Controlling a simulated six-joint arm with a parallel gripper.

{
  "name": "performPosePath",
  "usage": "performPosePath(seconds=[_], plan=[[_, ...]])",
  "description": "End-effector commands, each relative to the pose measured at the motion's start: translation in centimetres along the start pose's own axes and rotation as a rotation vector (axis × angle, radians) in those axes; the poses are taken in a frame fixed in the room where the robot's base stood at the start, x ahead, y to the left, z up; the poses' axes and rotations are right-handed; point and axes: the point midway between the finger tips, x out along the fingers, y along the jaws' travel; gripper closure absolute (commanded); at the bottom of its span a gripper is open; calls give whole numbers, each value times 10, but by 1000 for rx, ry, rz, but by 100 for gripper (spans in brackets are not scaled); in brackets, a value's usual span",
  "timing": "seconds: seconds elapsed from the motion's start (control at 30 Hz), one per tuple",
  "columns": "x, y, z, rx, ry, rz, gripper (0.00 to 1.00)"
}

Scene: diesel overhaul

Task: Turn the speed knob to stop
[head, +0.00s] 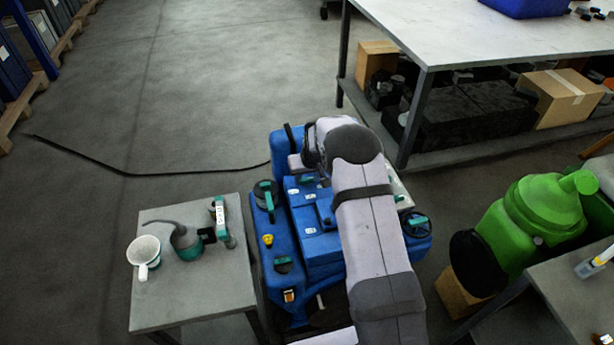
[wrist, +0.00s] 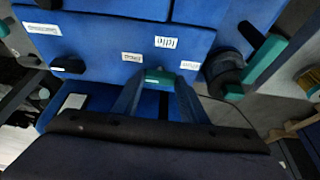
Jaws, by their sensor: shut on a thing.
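The speed knob (wrist: 158,78) is a small teal piece on the blue machine panel (wrist: 90,45). In the wrist view it sits between the two fingertips of my gripper (wrist: 158,84), which is shut on it. White labels surround it; one reading "Idle" (wrist: 166,42) appears upside down above the knob. The smaller labels are too blurred to read. In the head view my arm crosses over the blue engine (head: 318,245) and hides part of it; the gripper and its grip on the knob are not clear there.
A small grey table (head: 190,298) at left holds a white cup (head: 143,252) and a teal-and-grey oil can (head: 186,243). A teal lever (wrist: 264,60) stands right of the knob in the wrist view. A green container (head: 530,220) and workbench (head: 470,30) stand at right.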

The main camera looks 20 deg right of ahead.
Motion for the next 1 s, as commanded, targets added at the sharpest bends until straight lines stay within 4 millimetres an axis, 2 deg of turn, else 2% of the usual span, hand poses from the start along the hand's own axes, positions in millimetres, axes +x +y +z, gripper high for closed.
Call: performPosePath(seconds=[0.33, 0.37, 0.4, 0.43, 0.77, 1.0], plan=[[0, 0, 1, -7, -1, -3, 83], [0, 0, 1, -7, -1, -3, 54], [0, 0, 1, -7, -1, -3, 44], [0, 0, 1, -7, -1, -3, 42], [-1, 0, 0, -6, 1, -2, 42], [-18, 0, -1, -6, 2, -2, 42]])
